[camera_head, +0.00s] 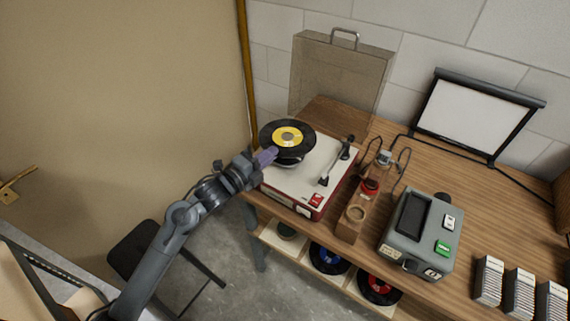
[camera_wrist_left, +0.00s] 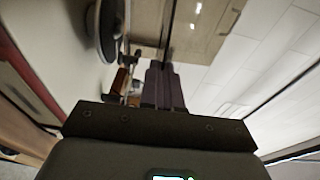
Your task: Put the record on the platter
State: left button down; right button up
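The record (camera_head: 287,136), black with a yellow label, is above the turntable's platter (camera_head: 290,161), whose front edge shows below it. The record appears raised, apart from the platter. My left gripper (camera_head: 267,157) is at the record's near edge, its purple fingers close together on it. In the left wrist view the fingers (camera_wrist_left: 163,85) are nearly together, and a thin dark edge, the record seen edge-on (camera_wrist_left: 168,30), runs out from their tips. The platter (camera_wrist_left: 106,28) shows there to the left. The turntable (camera_head: 296,186) is white and red. My right gripper is not in view.
The tonearm (camera_head: 338,163) lies at the turntable's right side. A clear lid (camera_head: 340,80) stands open behind it. A wooden stand with a glass piece (camera_head: 368,188) and a grey device (camera_head: 420,233) are to the right. Other records (camera_head: 328,259) lie on the shelf below.

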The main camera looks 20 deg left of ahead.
aim_at(269, 179)
pick_arm(q)
jog(key=shift+w+a+f+b, duration=0.1)
jog(key=shift+w+f+b, duration=0.25)
jog(key=shift+f, duration=0.35)
notch_tip(269, 179, down, 3)
jog(key=b, duration=0.3)
jog(key=shift+s+f, duration=0.15)
jog(key=shift+f, duration=0.45)
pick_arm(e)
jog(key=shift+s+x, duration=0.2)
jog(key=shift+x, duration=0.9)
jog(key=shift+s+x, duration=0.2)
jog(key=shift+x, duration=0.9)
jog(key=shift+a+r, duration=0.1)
pick_arm(q)
jog(key=shift+f+b, duration=0.5)
jog(key=shift+f, duration=0.25)
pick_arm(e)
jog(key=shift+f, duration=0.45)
pick_arm(q)
jog(key=c, duration=1.3)
grip_release()
jog(key=shift+s, duration=0.15)
